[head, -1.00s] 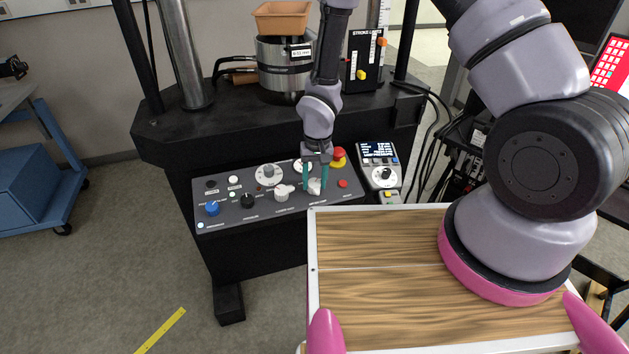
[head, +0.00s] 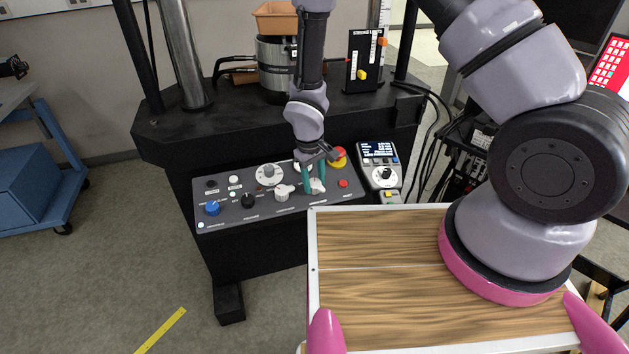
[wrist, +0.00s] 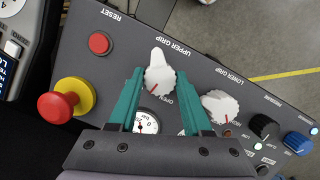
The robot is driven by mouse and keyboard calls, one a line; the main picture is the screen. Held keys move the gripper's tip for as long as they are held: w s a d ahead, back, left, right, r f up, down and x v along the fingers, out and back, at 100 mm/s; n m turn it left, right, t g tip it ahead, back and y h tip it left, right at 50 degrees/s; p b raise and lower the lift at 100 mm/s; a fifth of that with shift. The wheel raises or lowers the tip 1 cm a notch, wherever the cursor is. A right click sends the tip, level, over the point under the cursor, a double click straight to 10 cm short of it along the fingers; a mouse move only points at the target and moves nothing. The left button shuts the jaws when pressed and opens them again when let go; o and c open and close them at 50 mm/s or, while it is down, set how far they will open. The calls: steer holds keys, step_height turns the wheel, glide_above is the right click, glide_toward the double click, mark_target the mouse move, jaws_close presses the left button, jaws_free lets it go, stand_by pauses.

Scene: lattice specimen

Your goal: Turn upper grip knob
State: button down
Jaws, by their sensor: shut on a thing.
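The upper grip knob (wrist: 159,68) is white with a red pointer line, on the dark control panel under its "UPPER GRIP" label. In the wrist view its pointed end faces the label and the red line points toward the "OPEN" side. My gripper (wrist: 160,78) has teal fingers, one on each side of the knob, shut on it. In the head view my gripper (head: 314,187) reaches down to the panel's right part, and the knob (head: 317,187) shows partly between the fingers.
The similar lower grip knob (wrist: 220,106) sits close beside. A red-and-yellow emergency stop (wrist: 66,101) and a red reset button (wrist: 99,43) are near the fingers. A handheld controller (head: 380,165) stands right of the panel. A wooden-topped surface (head: 380,290) lies in front.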

steer(key=n+t+h, duration=0.1)
steer(key=n, duration=0.4)
steer(key=shift+s+a+n, duration=0.1)
steer(key=shift+n, duration=0.2)
steer(key=n, duration=0.2)
steer(key=n+t, duration=0.1)
steer(key=n, duration=0.2)
steer(key=shift+n+t, duration=0.3)
steer(key=shift+c, duration=1.7)
jaws_free()
steer(key=v, duration=1)
steer(key=shift+a+r, duration=0.2)
steer(key=shift+r, duration=0.15)
steer(key=shift+s, duration=0.15)
